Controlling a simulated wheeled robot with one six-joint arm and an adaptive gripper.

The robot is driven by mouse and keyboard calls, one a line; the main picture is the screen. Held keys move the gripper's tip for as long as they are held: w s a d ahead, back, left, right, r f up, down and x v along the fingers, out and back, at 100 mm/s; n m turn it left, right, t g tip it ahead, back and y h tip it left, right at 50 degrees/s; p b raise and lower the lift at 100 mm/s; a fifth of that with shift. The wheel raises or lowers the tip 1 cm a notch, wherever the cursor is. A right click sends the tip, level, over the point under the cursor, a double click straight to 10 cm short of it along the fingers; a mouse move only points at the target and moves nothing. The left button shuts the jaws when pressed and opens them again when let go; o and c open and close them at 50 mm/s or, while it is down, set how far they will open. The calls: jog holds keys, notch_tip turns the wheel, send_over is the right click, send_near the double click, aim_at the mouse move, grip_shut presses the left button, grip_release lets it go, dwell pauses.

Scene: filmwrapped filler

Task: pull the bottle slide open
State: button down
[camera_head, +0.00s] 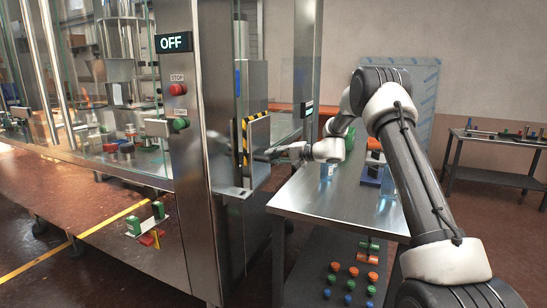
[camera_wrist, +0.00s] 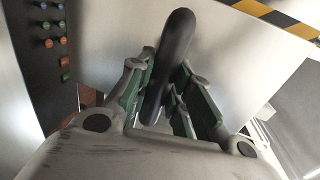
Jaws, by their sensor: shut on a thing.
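The bottle slide (camera_head: 261,139) is a metal panel with a yellow-and-black striped edge on the machine's right side. In the wrist view it is a pale sheet (camera_wrist: 245,55) with the striped band along its top right. A dark rounded bar handle (camera_wrist: 178,45) stands out from it. My gripper (camera_head: 270,156) reaches the panel from the right. In the wrist view my gripper (camera_wrist: 165,90) is shut on the handle, with green pads on both sides of it.
The machine's steel post carries an OFF display (camera_head: 174,42), a red stop button (camera_head: 177,89) and a green button (camera_head: 180,124). A metal table (camera_head: 325,205) stands under my arm, with several coloured caps on its lower shelf. Another table (camera_head: 490,180) is at right.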

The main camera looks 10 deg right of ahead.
jog(key=f+v, duration=0.3)
jog(key=v, duration=1.2)
jog(key=d+f+v, duration=0.1)
jog(key=f+v, duration=0.2)
jog(key=v, duration=1.3)
jog(key=s+f+v, duration=0.1)
jog(key=f+v, duration=0.2)
jog(key=v, duration=1.2)
jog(key=shift+s+d+f, duration=0.25)
jog(key=shift+d+f, duration=0.05)
jog(key=shift+d, duration=0.3)
jog(key=c, duration=1.3)
grip_release()
jog(key=v, duration=1.2)
jog(key=shift+w, duration=0.1)
